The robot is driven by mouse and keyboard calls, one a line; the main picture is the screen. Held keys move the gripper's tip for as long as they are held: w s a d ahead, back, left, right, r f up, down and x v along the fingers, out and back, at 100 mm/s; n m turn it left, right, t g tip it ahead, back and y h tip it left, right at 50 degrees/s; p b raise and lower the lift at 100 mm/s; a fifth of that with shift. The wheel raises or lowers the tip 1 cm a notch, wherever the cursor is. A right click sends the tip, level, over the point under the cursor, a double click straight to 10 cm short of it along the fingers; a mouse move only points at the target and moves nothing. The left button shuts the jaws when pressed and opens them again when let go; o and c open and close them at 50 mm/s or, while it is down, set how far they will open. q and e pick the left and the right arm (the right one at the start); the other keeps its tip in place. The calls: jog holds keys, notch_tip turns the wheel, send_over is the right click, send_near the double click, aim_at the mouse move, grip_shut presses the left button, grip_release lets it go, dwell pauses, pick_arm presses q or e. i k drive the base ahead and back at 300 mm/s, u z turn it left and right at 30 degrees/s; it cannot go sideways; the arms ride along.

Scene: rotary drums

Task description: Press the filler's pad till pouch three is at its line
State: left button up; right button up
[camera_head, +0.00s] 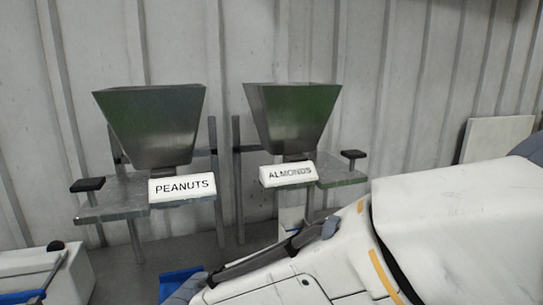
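Two metal filler hoppers stand side by side: one marked PEANUTS (152,122) on the left and one marked ALMONDS (293,115) on the right. A black pad (88,184) stands on a post at the left of the peanuts filler. Another black pad (352,154) is at the right of the almonds filler. No pouch can be made out. My white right arm (330,270) crosses the lower right, below and in front of the almonds filler. Its fingers cannot be made out clearly. My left gripper is out of view.
A blue object (176,282) shows partly at the bottom, beside my arm. A white box (28,270) with a blue bar and black knob is at the lower left. A pale panel (497,136) leans at the far right. A corrugated wall (230,45) stands behind.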

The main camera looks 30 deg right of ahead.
aim_at(352, 155)
jog(key=z, duration=1.3)
